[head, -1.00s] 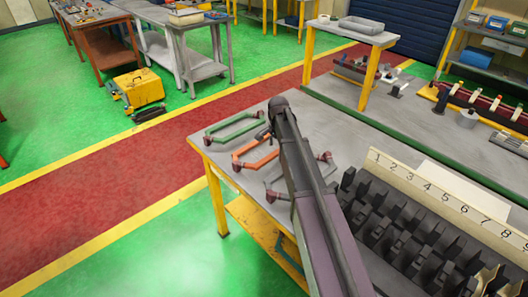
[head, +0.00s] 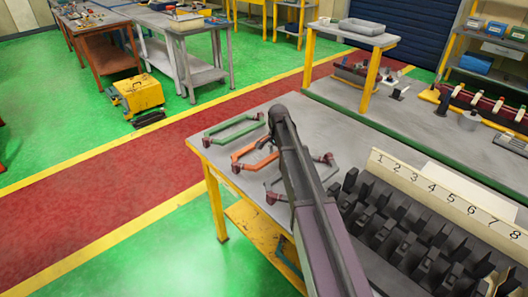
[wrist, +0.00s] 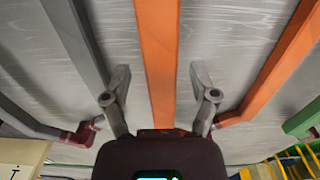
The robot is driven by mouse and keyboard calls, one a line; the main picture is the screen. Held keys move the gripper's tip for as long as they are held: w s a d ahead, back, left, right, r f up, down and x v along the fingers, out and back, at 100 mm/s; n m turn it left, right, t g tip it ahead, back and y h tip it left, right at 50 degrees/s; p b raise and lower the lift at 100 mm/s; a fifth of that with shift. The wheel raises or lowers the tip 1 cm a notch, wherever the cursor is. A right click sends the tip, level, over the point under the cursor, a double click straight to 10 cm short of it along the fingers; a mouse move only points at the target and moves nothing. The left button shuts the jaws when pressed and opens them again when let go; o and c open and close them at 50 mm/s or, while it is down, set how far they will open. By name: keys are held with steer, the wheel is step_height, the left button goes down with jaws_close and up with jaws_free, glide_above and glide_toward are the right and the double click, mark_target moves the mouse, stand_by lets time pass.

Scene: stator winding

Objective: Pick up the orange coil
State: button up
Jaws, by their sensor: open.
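The orange coil (head: 240,163) lies on the grey workbench between a green coil and a grey coil; my arm hides part of it in the head view. In the wrist view, one long orange side (wrist: 157,50) of the coil runs between my open fingers, and another orange side (wrist: 275,65) is at the right. My gripper (wrist: 158,75) is open, with a finger on each side of the bar and a gap to both. I cannot tell how far down the fingers reach. In the head view, my gripper (head: 266,143) is over the coil.
The green coil (head: 230,129) lies on the far side and the grey coil (head: 277,184) on the near side, both close by. A dark slotted rack with a numbered strip (head: 440,193) stands at the right of the bench.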

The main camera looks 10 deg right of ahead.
jaws_close()
stand_by(0.5)
step_height(320, 180, up, 3)
steer(key=p, duration=0.3)
steer(key=shift+r, duration=0.15)
steer(key=shift+s+r+p, duration=0.1)
steer(key=shift+r+p, duration=0.25)
steer(key=shift+p, duration=0.2)
steer(key=s, duration=0.5)
steer(key=s+a, duration=0.1)
steer(key=s, duration=0.4)
steer(key=s+a+r, duration=0.1)
steer(key=s, duration=0.4)
steer(key=shift+s+a+p, duration=0.15)
steer(key=shift+s+p, duration=0.2)
steer(key=shift+p, duration=0.05)
step_height(320, 180, up, 13)
steer(key=p, duration=1.3)
steer(key=shift+w, duration=0.15)
